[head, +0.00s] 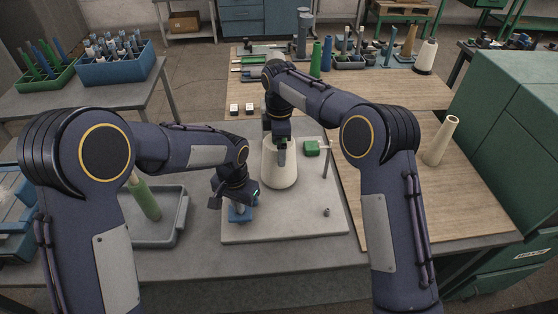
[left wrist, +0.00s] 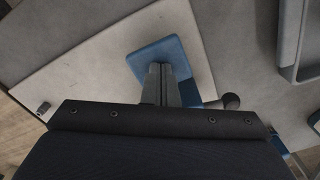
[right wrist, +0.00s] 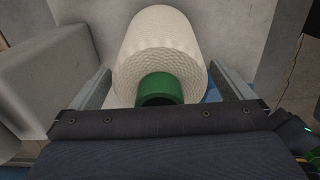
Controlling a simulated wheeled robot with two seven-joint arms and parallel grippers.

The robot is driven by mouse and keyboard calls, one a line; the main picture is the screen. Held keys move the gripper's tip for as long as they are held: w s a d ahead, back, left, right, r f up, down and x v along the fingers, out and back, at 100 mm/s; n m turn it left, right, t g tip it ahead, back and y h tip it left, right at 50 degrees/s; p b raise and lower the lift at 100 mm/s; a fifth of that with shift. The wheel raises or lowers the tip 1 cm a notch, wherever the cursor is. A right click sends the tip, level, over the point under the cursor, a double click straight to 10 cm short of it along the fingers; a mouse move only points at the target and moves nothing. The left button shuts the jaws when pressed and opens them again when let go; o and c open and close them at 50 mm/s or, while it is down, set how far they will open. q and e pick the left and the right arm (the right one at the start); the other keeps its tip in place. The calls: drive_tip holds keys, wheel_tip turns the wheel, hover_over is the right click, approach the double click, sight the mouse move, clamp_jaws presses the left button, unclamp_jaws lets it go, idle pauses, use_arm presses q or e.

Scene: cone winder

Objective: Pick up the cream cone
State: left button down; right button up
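A cream cone (head: 280,172) stands on the pale board in the middle of the table. In the right wrist view the cream cone (right wrist: 160,38) shows textured winding and a green tube end (right wrist: 160,88). My right gripper (head: 281,148) is at the cone's top. In the right wrist view its fingers (right wrist: 165,88) are spread on either side of the green tube end, with gaps visible. My left gripper (head: 238,200) is low over a blue fixture (head: 240,215). Its fingers (left wrist: 161,72) are together in the left wrist view, with nothing clearly seen between them.
The pale board (head: 300,225) carries a small green block (head: 312,148). A grey tray (head: 165,235) with a green tube (head: 145,198) is at left. A bare cream tube (head: 441,140) stands at right by a green cabinet (head: 515,120). Several cones and tubes stand at the back.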

drive_tip(key=c, duration=0.9)
drive_tip(key=shift+r, duration=0.1)
drive_tip(key=shift+c, duration=0.2)
drive_tip(key=shift+r, duration=0.1)
